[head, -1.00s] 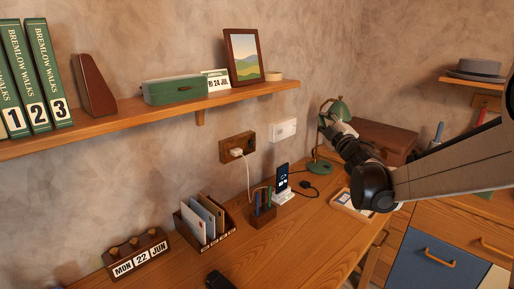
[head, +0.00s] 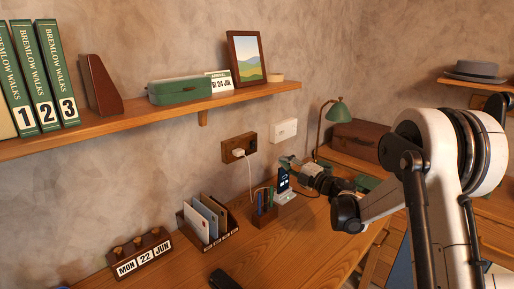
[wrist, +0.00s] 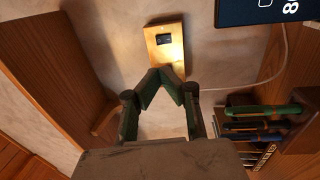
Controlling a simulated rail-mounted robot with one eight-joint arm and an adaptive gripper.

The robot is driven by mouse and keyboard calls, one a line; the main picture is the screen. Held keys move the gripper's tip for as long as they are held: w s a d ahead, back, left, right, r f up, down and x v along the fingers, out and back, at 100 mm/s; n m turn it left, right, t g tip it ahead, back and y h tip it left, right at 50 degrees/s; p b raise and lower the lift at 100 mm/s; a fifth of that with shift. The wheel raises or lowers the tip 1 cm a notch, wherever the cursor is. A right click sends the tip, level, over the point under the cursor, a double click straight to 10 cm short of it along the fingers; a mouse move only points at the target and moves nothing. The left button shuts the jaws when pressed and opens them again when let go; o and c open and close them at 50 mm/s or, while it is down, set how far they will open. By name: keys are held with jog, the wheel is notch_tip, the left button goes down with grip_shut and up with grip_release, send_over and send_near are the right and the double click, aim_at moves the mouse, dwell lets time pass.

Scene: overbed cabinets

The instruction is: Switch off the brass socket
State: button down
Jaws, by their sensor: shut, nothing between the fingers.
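The brass socket (wrist: 165,48) shows in the wrist view as a small brass plate on the pale wall, with a dark switch area (wrist: 164,39) near its middle. My gripper (wrist: 168,72) is shut and empty. Its green fingers meet in a point that overlaps the lower edge of the plate in the picture, below the dark part. I cannot tell whether the tips touch it. In the head view my gripper (head: 285,160) is near the wall, by the phone. I cannot make out the brass socket there.
A phone on a white stand (head: 284,182), a pen holder (head: 264,213) and a letter rack (head: 186,226) stand close by. A wooden socket plate (head: 230,150) with a white plug and a white wall plate (head: 284,130) are above. A green lamp (head: 338,112) stands right.

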aim_at(253, 143)
jog(key=shift+a, duration=0.1)
jog(key=b+x, duration=0.1)
jog(key=x, duration=1.3)
jog(key=shift+r, duration=0.1)
jog(key=shift+w, duration=0.2)
jog(key=shift+r, duration=0.1)
jog(key=shift+s, duration=0.1)
jog(key=r+v, duration=0.3)
jog(key=v, duration=1)
jog(key=shift+s+d, duration=0.3)
jog(key=shift+d, duration=0.05)
jog(key=shift+r, duration=0.15)
